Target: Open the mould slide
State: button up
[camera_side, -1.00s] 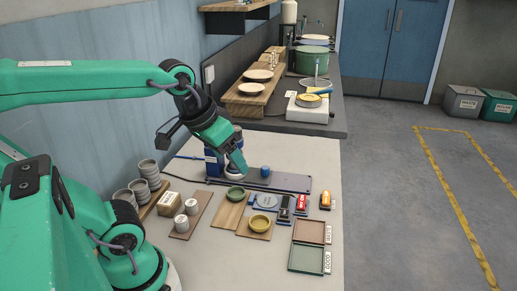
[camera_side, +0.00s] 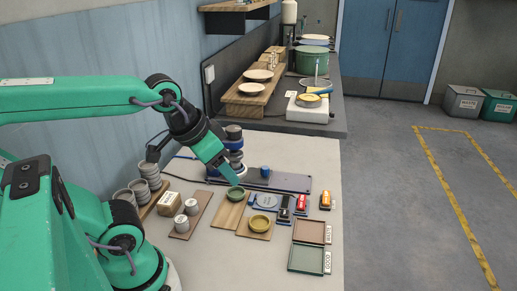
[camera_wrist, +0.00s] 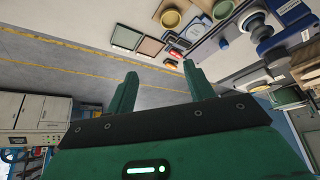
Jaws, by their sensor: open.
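A blue and white machine (camera_side: 233,142) stands at the back of the pale table, behind my gripper. A long dark base plate (camera_side: 295,183) runs right from it, with a small blue knob (camera_side: 265,172) on it. I cannot tell which part is the mould slide or how far it stands open. The machine also shows at upper right in the wrist view (camera_wrist: 285,30). My gripper (camera_side: 232,180) is in front of the machine, close to the green bowl (camera_side: 236,194). In the wrist view my gripper (camera_wrist: 160,85) has its two fingers wide apart with nothing between them.
A yellow bowl (camera_side: 260,223) sits on a wooden board right of the green bowl. A round grey scale (camera_side: 267,201), a red device (camera_side: 301,203) and an orange one (camera_side: 325,200) stand right. Brown (camera_side: 309,231) and green trays (camera_side: 306,259) lie in front. Stacked cups (camera_side: 149,172) stand left.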

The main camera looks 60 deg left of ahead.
jog(key=w+a+n, duration=0.1)
jog(key=w, duration=0.1)
jog(key=w+a+n+g, duration=0.1)
jog(key=w+n, duration=0.1)
jog(key=w, duration=0.1)
jog(key=w+a+r+n, duration=0.1)
jog(key=w, duration=0.1)
jog(key=shift+w+a+r+n+y, duration=0.1)
jog(key=shift+w+a+n+y, duration=0.1)
jog(key=shift+w+n+y, duration=0.15)
jog(key=shift+c, duration=0.2)
jog(key=n+g, duration=0.4)
jog(key=n, duration=0.9)
send_over(265, 167)
jog(key=f, duration=1.5)
jog(key=shift+s+d, duration=0.1)
jog(key=shift+d, duration=0.15)
jog(key=shift+a+f+g, duration=0.3)
jog(key=shift+f, duration=0.2)
jog(key=shift+f, duration=3.9)
